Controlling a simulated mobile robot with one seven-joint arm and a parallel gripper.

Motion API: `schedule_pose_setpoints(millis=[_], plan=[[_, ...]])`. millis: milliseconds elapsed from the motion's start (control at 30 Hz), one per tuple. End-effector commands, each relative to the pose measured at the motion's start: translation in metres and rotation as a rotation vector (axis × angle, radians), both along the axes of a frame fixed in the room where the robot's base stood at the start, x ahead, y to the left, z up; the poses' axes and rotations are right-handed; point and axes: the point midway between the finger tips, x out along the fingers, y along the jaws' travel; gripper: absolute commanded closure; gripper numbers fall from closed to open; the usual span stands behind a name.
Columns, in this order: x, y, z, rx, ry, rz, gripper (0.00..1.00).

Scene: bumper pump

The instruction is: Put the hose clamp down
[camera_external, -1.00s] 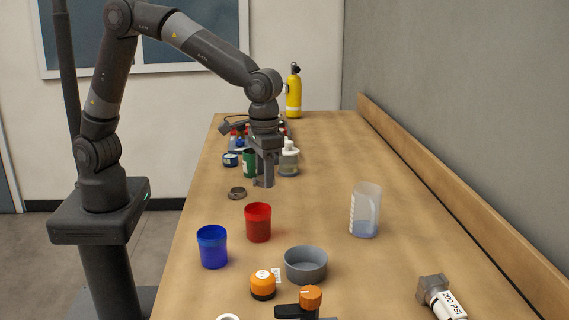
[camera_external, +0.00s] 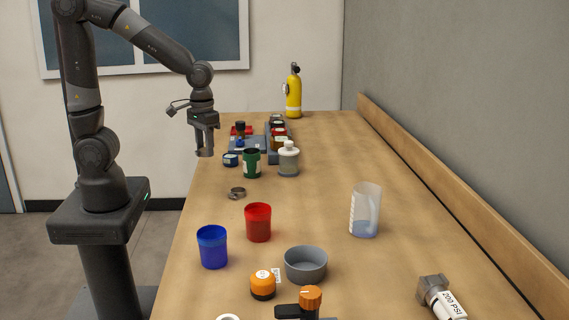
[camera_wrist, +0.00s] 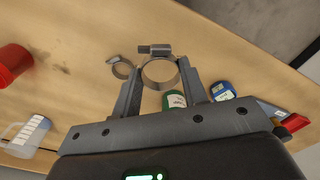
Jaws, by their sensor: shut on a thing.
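My gripper (camera_external: 205,153) is over the table's left edge in the external view, in front of the window wall. In the wrist view my gripper (camera_wrist: 160,70) is shut on a metal hose clamp, a round steel band with a screw housing (camera_wrist: 155,49) on its far side. The held clamp cannot be made out in the external view. A second, similar clamp (camera_external: 237,193) lies on the table near the left edge; it also shows in the wrist view (camera_wrist: 121,68), left of the held one and apart from it.
Red (camera_external: 258,223) and blue (camera_external: 212,247) cups, a grey bowl (camera_external: 306,265) and a pitcher (camera_external: 365,210) stand closer.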

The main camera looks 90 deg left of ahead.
Motion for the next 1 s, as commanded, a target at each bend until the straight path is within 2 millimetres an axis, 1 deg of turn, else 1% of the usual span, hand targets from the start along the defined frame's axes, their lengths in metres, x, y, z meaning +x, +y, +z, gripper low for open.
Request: schedule_pose_setpoints(millis=[67, 133, 400, 500, 600, 733, 900, 1000], plan=[[0.003, 0.009, -0.006, 0.000, 0.002, 0.003, 0.82], [0.006, 0.021, -0.014, 0.000, 0.005, 0.005, 0.82], [0.023, 0.081, -0.051, 0.000, 0.004, 0.005, 0.82], [0.028, 0.097, -0.061, 0.000, 0.003, 0.004, 0.82], [0.031, 0.106, -0.067, 0.000, 0.003, 0.001, 0.82], [0.032, 0.110, -0.072, 0.000, 0.001, -0.001, 0.82], [0.032, 0.110, -0.097, 0.000, 0.004, 0.000, 0.82], [0.032, 0.110, -0.106, 0.000, 0.002, 0.000, 0.82]])
